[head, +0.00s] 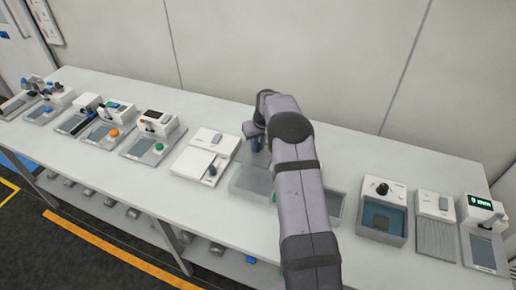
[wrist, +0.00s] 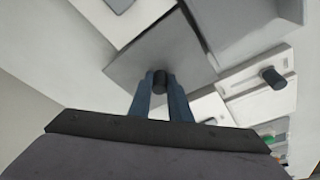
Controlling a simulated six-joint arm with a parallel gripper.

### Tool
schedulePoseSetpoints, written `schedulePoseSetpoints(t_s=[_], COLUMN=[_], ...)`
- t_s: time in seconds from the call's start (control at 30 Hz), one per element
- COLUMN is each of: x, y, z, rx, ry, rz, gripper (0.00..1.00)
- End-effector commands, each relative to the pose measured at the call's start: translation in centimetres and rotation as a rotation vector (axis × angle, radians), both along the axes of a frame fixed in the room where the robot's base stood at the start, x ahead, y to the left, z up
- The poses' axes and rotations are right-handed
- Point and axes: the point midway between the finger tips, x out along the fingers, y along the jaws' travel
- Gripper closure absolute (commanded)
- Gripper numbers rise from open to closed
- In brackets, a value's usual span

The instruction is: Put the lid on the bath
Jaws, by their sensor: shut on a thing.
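My gripper (wrist: 160,84) is shut on the black knob of a flat grey square lid (wrist: 178,47) in the wrist view. In the head view my gripper (head: 258,143) is over the middle of the bench, behind a grey open-topped tray (head: 250,181).
A white unit with a black knob (head: 203,157) stands left of the tray. Several small instruments line the bench (head: 110,165) further left. A ridged grey-topped unit (head: 436,232) and one with a green display (head: 482,235) stand at the right. The wall closes the back.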

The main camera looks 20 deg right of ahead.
Motion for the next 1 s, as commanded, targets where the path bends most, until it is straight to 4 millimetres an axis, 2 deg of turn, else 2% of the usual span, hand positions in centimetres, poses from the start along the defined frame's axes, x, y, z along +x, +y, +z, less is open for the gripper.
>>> schedulePoseSetpoints(t_s=[0.2, 0.6, 0.63, 0.7, 1.0], x=[0.0, 0.0, 0.0, 0.0, 0.0], y=[0.0, 0.0, 0.0, 0.0, 0.0], z=[-2.1, -2.6, -2.6, -2.5, -2.4], rx=[0.0, 0.0, 0.0, 0.0, 0.0], ry=[-0.001, -0.001, -0.001, 0.0, 0.0], rz=[0.001, 0.0, 0.0, 0.0, 0.0], gripper=[1.0, 1.0, 0.78, 0.64, 0.64])
